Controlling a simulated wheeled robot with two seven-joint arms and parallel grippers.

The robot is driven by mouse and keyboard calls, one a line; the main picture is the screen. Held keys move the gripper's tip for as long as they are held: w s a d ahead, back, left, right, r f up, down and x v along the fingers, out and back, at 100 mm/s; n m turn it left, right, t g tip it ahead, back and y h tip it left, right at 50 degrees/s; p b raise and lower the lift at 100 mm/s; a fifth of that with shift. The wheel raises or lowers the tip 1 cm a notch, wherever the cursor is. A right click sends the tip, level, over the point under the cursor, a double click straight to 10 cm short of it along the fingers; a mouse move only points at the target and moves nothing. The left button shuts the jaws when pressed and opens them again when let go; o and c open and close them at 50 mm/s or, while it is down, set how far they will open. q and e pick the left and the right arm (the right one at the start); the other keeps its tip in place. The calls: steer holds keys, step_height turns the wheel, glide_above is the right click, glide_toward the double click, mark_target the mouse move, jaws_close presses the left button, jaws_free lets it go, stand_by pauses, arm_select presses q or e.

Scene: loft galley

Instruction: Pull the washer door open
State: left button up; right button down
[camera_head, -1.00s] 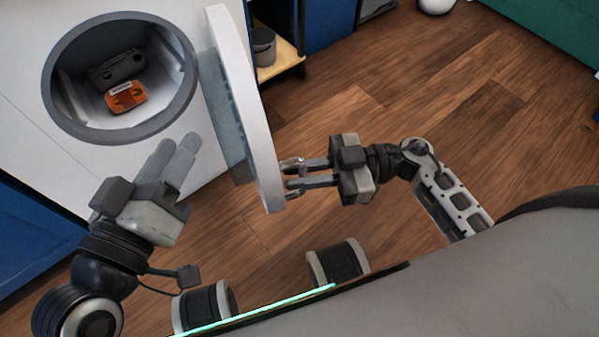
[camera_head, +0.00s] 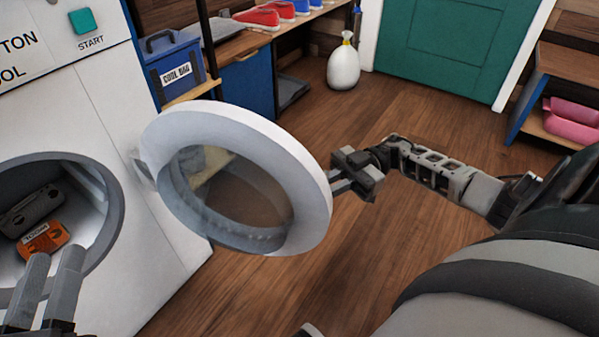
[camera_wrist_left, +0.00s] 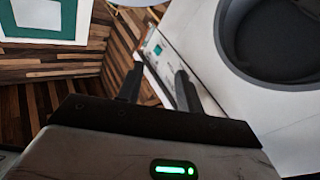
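The washer (camera_head: 150,255) stands at the left of the head view. Its round drum opening (camera_head: 112,215) is uncovered, with an orange item (camera_head: 42,241) and a dark grey item (camera_head: 34,210) inside. The white washer door (camera_head: 312,175) with its clear round window stands swung well out from the front. My right gripper (camera_head: 338,182) is at the door's outer rim; the rim hides its fingertips, so its grip is unclear. My left gripper (camera_head: 50,270) is in front of the drum opening. In the left wrist view its fingers (camera_wrist_left: 158,85) are apart with nothing between them.
A blue box (camera_head: 172,72) and shelves with several shoes (camera_head: 257,19) stand behind the door. A shelf with pink items (camera_head: 572,122) is at the right. Wood floor (camera_head: 430,125) between is clear.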

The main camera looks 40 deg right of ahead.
arm_select(q)
steer(key=shift+w+a+r+t, duration=0.3)
steer(key=shift+a+r, duration=0.05)
steer(key=shift+r, duration=0.05)
arm_select(e)
steer(key=shift+w+d, duration=0.45)
steer(key=shift+w, duration=0.1)
steer(key=c, duration=1.5)
jaws_free()
